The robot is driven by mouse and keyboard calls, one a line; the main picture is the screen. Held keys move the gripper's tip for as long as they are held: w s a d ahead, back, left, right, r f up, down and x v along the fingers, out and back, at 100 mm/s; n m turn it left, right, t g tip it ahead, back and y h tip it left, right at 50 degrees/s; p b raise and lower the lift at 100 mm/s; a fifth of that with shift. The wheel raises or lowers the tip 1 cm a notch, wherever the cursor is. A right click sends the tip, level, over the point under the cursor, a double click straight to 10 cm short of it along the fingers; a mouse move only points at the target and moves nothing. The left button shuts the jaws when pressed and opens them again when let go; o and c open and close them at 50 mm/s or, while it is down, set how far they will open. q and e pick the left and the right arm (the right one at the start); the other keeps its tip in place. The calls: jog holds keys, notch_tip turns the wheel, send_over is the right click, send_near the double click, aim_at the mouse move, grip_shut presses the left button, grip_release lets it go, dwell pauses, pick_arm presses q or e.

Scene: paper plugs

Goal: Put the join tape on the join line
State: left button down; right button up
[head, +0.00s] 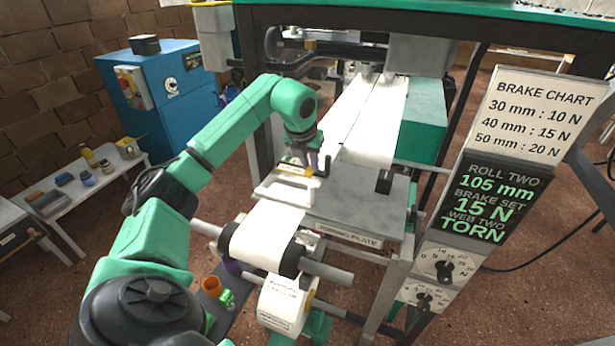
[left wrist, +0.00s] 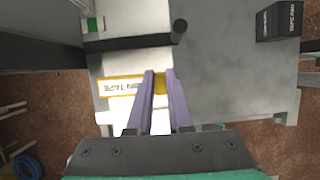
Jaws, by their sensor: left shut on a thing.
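The join tape (left wrist: 122,87) is a pale strip with yellow edging and part of a printed label. It lies across the white paper web in the left wrist view, low over or on the joining plate (left wrist: 235,75); I cannot tell if it touches. My left gripper (left wrist: 160,80) has its purple fingers shut on the tape's yellow right end. In the head view the left gripper (head: 307,170) is over the left part of the joining plate (head: 370,200), beside the white web (head: 268,228). The join line cannot be made out. My right gripper is not in view.
A dark bar (left wrist: 130,43) crosses the web beyond the tape. A black pad (left wrist: 282,20) stands on the plate's far right. A sign board (head: 490,205) with dials stands right.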

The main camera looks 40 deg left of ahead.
aim_at(309, 175)
pick_arm(q)
notch_tip(309, 175, down, 5)
jog(key=shift+r+p, duration=0.15)
jog(key=shift+p, duration=0.25)
jog(key=shift+f, duration=0.35)
jog(key=c, duration=1.2)
grip_release()
jog(key=shift+c, duration=0.2)
jog(key=o, duration=0.4)
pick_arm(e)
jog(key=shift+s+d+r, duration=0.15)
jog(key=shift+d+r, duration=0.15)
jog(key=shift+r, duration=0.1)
